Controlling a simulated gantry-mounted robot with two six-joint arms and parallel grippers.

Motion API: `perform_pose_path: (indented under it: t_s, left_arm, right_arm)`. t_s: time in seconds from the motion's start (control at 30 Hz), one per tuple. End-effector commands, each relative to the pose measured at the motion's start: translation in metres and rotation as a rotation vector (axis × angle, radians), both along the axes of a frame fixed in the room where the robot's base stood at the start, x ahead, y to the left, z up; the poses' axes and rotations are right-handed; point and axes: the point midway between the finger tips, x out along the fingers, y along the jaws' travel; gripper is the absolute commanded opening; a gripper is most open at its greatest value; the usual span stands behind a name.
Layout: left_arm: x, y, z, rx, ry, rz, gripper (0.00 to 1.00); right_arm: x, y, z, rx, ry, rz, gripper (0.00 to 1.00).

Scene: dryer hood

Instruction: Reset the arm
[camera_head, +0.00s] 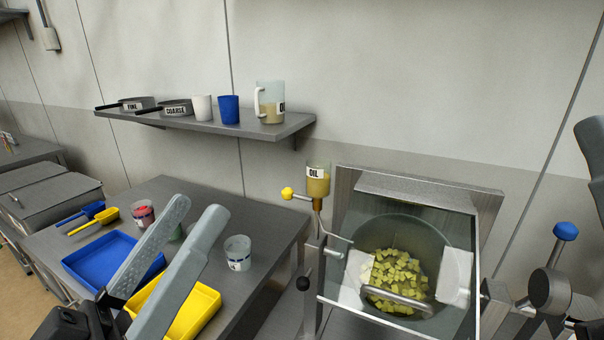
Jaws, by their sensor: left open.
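My left gripper (197,208) reaches in from the lower left with its two long grey fingers apart and nothing between them. The fingers pass in front of the blue tray and the yellow tray on the metal table. At the right edge, cut-off grey parts (590,145) look like part of my right gripper; its jaws cannot be made out.
The table holds a blue tray (88,262), a yellow tray (205,308), scoops (98,219) and a clear cup (238,252). A clear-fronted hood (455,225) covers a drum with yellow-green pieces, beside an oil cup (318,184). The wall shelf (290,125) holds cups and pans.

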Motion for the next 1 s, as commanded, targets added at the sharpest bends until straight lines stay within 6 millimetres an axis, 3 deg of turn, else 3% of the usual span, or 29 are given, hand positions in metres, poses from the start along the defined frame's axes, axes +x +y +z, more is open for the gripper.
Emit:
perform_pose_path:
  t_s: [0.03,0.1,0.17,0.23,0.3,0.47,0.9,1.0]
  left_arm:
    - [-0.013,0.006,0.037,0.021,-0.094,0.085,0.76]
    - [-0.030,0.026,0.072,0.050,-0.212,0.254,0.76]
    - [-0.043,0.051,0.086,0.078,-0.283,0.433,0.76]
    - [-0.048,0.080,0.088,0.134,-0.311,0.651,0.76]
    - [-0.046,0.079,0.129,0.162,-0.316,0.671,0.76]
    - [-0.045,0.079,0.189,0.161,-0.313,0.666,0.76]
    - [-0.044,0.079,0.396,0.160,-0.310,0.664,0.76]
    - [-0.044,0.079,0.435,0.161,-0.309,0.663,0.76]
  right_arm:
    - [0.000,0.000,0.008,0.000,0.000,0.000,0.00]
    - [0.000,0.000,0.009,0.000,0.000,0.000,0.00]
    - [0.000,0.000,0.006,0.000,0.000,0.000,0.00]
    - [0.000,0.000,0.006,0.000,0.001,0.000,0.00]
    - [0.001,0.000,0.047,0.000,0.004,0.000,0.00]
    - [0.000,0.000,0.109,0.000,-0.001,0.000,0.00]
    - [0.000,0.000,0.317,0.000,0.000,0.000,0.00]
    - [0.000,0.000,0.355,0.000,0.000,0.000,0.00]
